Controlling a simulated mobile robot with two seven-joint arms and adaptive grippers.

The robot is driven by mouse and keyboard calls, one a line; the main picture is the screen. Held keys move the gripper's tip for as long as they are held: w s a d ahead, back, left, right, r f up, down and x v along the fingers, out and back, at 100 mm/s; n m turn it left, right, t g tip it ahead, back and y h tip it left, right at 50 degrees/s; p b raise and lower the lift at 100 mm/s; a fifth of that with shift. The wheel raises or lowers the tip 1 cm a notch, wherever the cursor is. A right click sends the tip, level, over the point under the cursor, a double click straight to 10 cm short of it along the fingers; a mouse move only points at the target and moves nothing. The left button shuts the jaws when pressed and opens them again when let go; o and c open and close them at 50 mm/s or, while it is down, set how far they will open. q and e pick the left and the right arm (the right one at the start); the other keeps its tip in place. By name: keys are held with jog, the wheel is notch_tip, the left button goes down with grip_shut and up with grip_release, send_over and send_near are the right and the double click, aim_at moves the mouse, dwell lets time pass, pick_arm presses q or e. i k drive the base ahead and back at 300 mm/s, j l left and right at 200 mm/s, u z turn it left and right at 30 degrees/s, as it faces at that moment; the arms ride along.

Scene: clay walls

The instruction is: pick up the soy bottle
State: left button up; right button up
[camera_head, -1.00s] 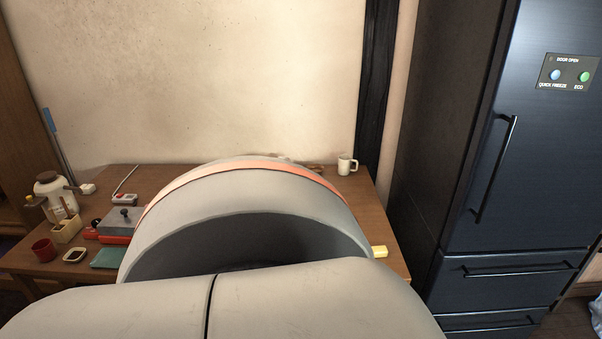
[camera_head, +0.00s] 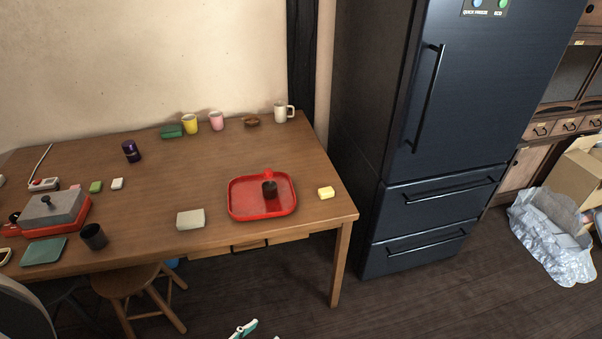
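The soy bottle (camera_head: 269,188), small and dark with a red cap, stands on the red tray (camera_head: 238,211) on the right part of the wooden table. Nothing blocks the view of it. Neither of my grippers shows in the head view. Only a dark grey rounded part, apparently of my arm, shows at the lower left corner.
On the wooden table (camera_head: 215,165), a yellow block (camera_head: 326,193) and a pale box (camera_head: 190,219) flank the tray. Cups and a white mug (camera_head: 283,113) stand behind it. A stool (camera_head: 135,284) is under the front edge. A dark fridge (camera_head: 440,130) stands right.

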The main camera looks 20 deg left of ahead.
aim_at(269, 186)
jog(key=u, duration=0.75)
jog(key=i+l+u, duration=0.1)
jog(key=l, duration=0.5)
jog(key=i+u, duration=0.05)
